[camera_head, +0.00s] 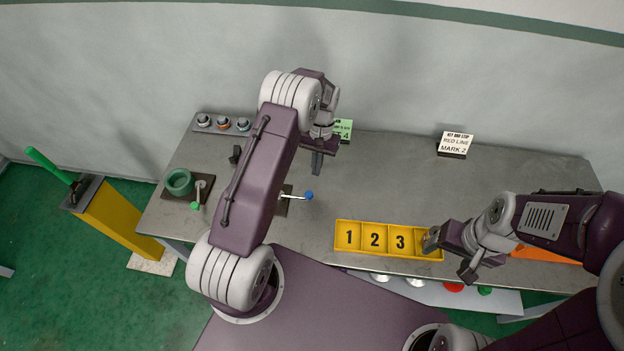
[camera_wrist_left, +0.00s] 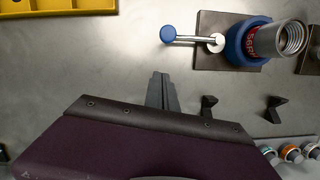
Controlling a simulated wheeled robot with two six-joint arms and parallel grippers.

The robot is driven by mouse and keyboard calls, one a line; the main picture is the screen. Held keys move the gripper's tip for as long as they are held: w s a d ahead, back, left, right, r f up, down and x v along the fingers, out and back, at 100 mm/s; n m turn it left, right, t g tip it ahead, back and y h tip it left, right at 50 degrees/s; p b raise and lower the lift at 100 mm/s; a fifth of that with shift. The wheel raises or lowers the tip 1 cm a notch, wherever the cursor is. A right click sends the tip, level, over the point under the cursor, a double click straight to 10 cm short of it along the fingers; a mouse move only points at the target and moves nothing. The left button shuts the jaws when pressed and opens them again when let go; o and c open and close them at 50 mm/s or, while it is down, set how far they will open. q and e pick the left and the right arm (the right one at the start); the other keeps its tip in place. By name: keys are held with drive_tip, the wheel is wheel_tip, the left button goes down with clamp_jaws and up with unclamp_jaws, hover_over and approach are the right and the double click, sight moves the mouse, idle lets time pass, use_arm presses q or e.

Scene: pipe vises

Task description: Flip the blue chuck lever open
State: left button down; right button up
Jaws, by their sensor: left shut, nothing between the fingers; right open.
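The blue chuck (camera_wrist_left: 236,43) sits on a dark base plate in the left wrist view, with a silver threaded pipe (camera_wrist_left: 277,40) in it. Its silver lever (camera_wrist_left: 195,39) ends in a blue knob (camera_wrist_left: 168,34) and sticks out sideways from the chuck. In the head view the lever (camera_head: 294,196) and knob (camera_head: 308,195) show, while my left arm hides the chuck. My left gripper (camera_head: 317,163) is shut and empty above the table, behind the knob and apart from it; it also shows in the left wrist view (camera_wrist_left: 161,82). My right gripper (camera_head: 448,256) is open at the tray's right end.
A green chuck (camera_head: 180,182) with a green-knobbed lever stands at the table's left. A yellow numbered tray (camera_head: 362,248) lies at the front edge. A rack with several rings (camera_head: 223,124) and a white sign (camera_head: 455,144) stand at the back. The table's right middle is clear.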

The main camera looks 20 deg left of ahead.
use_arm(q)
drive_tip(key=s, duration=0.1)
drive_tip(key=s+f+p, duration=0.1)
drive_tip(key=s, duration=0.1)
drive_tip(key=shift+s+d+f, duration=0.1)
drive_tip(key=shift+f, duration=0.15)
drive_tip(key=shift+s+f+p, duration=0.15)
drive_tip(key=shift+s+p, duration=0.2)
drive_tip(key=shift+s, duration=0.25)
drive_tip(key=shift+w, duration=0.1)
drive_tip(key=shift+d, duration=0.1)
